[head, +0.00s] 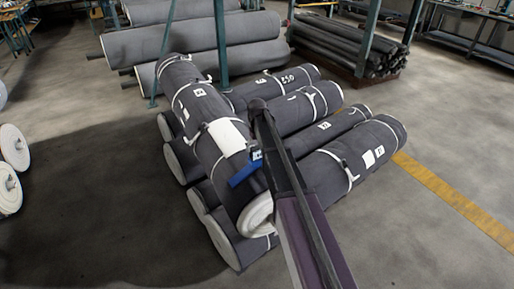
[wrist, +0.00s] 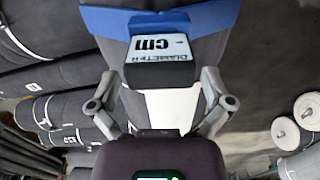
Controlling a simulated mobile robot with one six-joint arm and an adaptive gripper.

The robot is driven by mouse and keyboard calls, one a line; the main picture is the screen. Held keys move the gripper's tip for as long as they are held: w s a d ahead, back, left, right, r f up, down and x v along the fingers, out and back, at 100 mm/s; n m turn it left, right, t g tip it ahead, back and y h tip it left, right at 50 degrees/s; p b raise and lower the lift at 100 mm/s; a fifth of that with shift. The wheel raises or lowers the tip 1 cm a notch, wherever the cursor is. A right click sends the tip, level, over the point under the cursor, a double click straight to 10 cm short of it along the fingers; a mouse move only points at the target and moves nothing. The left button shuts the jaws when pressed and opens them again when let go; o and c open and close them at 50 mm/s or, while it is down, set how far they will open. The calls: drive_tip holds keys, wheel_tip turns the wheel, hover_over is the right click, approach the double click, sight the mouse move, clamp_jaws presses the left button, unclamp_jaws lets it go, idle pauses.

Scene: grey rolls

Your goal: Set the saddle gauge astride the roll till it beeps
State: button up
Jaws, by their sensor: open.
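The saddle gauge is blue with a black block and a label reading "DIAMETER cm" in the wrist view (wrist: 205,18). In the head view the blue gauge (head: 243,172) is at the near part of the top grey roll (head: 203,110), partly hidden by my arm. Its blue body spans the roll's width in the wrist view; I cannot tell whether it is fully seated. My gripper (wrist: 160,78) is open, its fingers on either side of the black block with gaps showing. The gripper's fingers are not clear in the head view.
The top roll lies across several grey rolls (head: 335,165) with white straps and labels. More large rolls (head: 205,38) and a stack of dark tubes (head: 345,45) stand behind. Pale-ended rolls (head: 12,150) are at the left edge. The floor (head: 90,190) is open at left and front.

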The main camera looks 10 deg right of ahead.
wheel_tip(320, 180, up, 12)
drive_tip(key=p, duration=1.1)
drive_tip(key=shift+f, duration=0.2)
idle(0.9)
drive_tip(key=s+r+m+p, duration=0.2)
drive_tip(key=s+m, duration=0.1)
drive_tip(key=s, duration=2.6)
drive_tip(key=shift+d+m, duration=0.3)
drive_tip(key=shift+r, duration=0.1)
drive_tip(key=w+f+n+b, duration=0.2)
drive_tip(key=w+n, duration=0.1)
drive_tip(key=w, duration=2.6)
drive_tip(key=shift+a+f+n, duration=0.2)
drive_tip(key=shift+a+n, duration=0.05)
drive_tip(key=shift+n, duration=0.05)
drive_tip(key=shift+f, duration=0.1)
